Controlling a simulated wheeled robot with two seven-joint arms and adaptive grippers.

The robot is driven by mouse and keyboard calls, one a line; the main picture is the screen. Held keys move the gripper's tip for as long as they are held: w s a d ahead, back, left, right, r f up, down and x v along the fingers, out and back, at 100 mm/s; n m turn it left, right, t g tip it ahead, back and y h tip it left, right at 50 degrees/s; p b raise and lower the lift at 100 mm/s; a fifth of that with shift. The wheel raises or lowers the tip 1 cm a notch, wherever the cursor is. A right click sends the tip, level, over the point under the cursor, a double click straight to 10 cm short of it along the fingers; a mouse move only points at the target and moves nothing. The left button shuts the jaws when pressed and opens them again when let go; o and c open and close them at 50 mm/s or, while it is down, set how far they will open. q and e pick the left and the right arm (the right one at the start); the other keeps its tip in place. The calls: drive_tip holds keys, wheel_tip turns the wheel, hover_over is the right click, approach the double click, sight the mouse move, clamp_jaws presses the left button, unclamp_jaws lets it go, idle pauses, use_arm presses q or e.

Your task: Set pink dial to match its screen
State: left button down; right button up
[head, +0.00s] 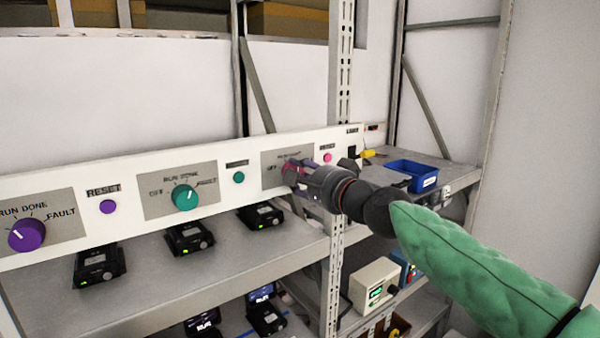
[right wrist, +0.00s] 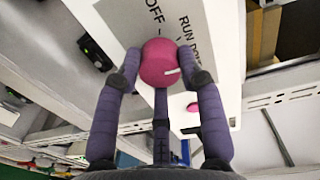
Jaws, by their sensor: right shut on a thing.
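The pink dial (right wrist: 158,62) sits on a grey label plate (head: 270,172) on the white panel; in the head view it is mostly hidden by my gripper. My right gripper (right wrist: 160,65) has its purple fingers closed around the dial's sides, and it also shows in the head view (head: 292,175). The dial's white mark points right in the wrist view, roughly on the DONE side; its exact setting is unclear. OFF and RUN DONE lettering shows beside it; FAULT is hidden. I cannot make out the pink dial's screen. My left gripper is not in view.
Purple (head: 27,235) and teal (head: 185,197) dials sit left on the same panel. A pink button (head: 327,157) is close right of my gripper. Black devices (head: 190,237) stand on the shelf below. A rack post (head: 336,260) and blue bin (head: 411,175) are nearby.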

drive_tip(key=shift+m+p, duration=0.3)
drive_tip(key=shift+m, duration=1.3)
drive_tip(key=o, duration=1.1)
drive_tip(key=shift+d, duration=0.1)
drive_tip(key=shift+o, duration=0.2)
drive_tip(key=v, duration=1.2)
drive_tip(key=shift+w+d, duration=0.1)
drive_tip(key=shift+w, duration=0.05)
